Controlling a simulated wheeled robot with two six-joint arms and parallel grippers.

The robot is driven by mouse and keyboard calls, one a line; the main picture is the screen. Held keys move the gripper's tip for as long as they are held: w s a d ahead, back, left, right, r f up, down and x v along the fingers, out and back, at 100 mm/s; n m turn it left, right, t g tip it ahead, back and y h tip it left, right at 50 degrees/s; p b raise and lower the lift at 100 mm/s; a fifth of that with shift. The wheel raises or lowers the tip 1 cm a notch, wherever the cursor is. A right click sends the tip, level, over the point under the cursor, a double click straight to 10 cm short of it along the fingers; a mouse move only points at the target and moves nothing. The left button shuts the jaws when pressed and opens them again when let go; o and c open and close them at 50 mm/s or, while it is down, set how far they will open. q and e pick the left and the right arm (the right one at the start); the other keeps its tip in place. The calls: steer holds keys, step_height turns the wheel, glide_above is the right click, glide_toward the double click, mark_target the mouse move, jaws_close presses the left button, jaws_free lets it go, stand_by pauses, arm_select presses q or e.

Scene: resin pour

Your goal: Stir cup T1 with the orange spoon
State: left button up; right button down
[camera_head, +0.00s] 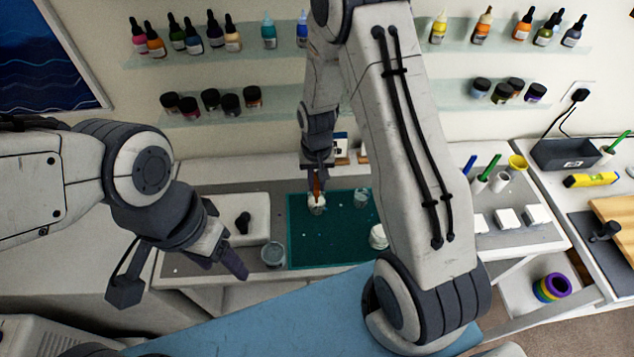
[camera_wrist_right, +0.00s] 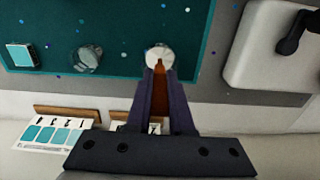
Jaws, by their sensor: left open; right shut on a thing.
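The orange spoon (camera_head: 317,184) points down into a small cup with whitish contents (camera_head: 317,206) on the teal mat (camera_head: 338,250). My right gripper (camera_head: 317,170) is above this cup and shut on the spoon. In the right wrist view the spoon (camera_wrist_right: 160,73) runs from between the fingers to the cup (camera_wrist_right: 160,53); its lower end is hidden in the contents. No T1 label is readable on the cup. A clear cup (camera_head: 361,198) stands beside it on the mat. My left gripper (camera_head: 222,264) is open and empty, in front of the bench at left.
A clear container (camera_head: 273,253) stands left of the mat, and a white scale-like box (camera_head: 245,218) lies behind it. A white round item (camera_head: 378,236) is at the mat's right, close to my arm in the picture. Numbered cards (camera_wrist_right: 60,134) stand behind the mat.

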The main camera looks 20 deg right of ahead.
steer(key=shift+r, duration=0.1)
step_height(320, 180, up, 7)
steer(key=p, duration=0.5)
steer(key=shift+p, duration=0.35)
stand_by(0.4)
step_height(320, 180, up, 5)
steer(key=p, duration=0.4)
stand_by(0.6)
